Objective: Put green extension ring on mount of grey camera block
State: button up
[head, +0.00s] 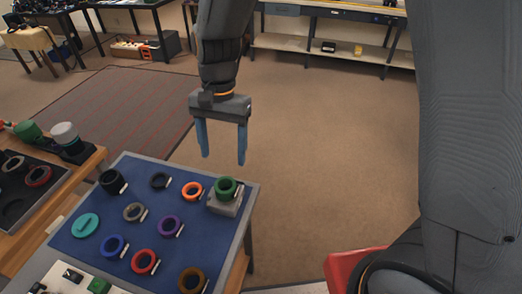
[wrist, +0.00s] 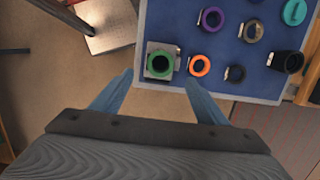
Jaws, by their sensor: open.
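The green extension ring (head: 227,187) sits on top of the grey camera block (head: 222,206), at the right back corner of the blue mat. In the wrist view the green ring (wrist: 160,64) lies over the middle of the grey block (wrist: 151,49) and looks seated on its mount, though the contact itself is hidden. My gripper (head: 223,160) is open and empty, with its blue fingers pointing down. It hangs above and behind the block, apart from it. In the wrist view my gripper (wrist: 160,84) has its fingers spread to either side near the mat's edge.
The blue mat (head: 75,247) bears an orange ring (head: 192,190), a purple ring (head: 169,226), a black ring (head: 112,182) and several others. A wooden table with a dark tray (head: 62,178) stands at left.

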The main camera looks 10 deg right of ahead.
jog(key=s+d+r+n+t, duration=0.1)
jog(key=s+d+n, duration=0.1)
jog(key=d, duration=0.9)
jog(key=s+d+r+n+t, duration=0.1)
jog(key=s+d+n+t, duration=0.1)
jog(key=d, duration=1)
jog(key=shift+d+h, duration=0.2)
jog(key=shift+h, duration=0.1)
jog(key=shift+f, duration=0.15)
jog(key=shift+f+b, duration=0.7)
jog(key=shift+b, duration=0.05)
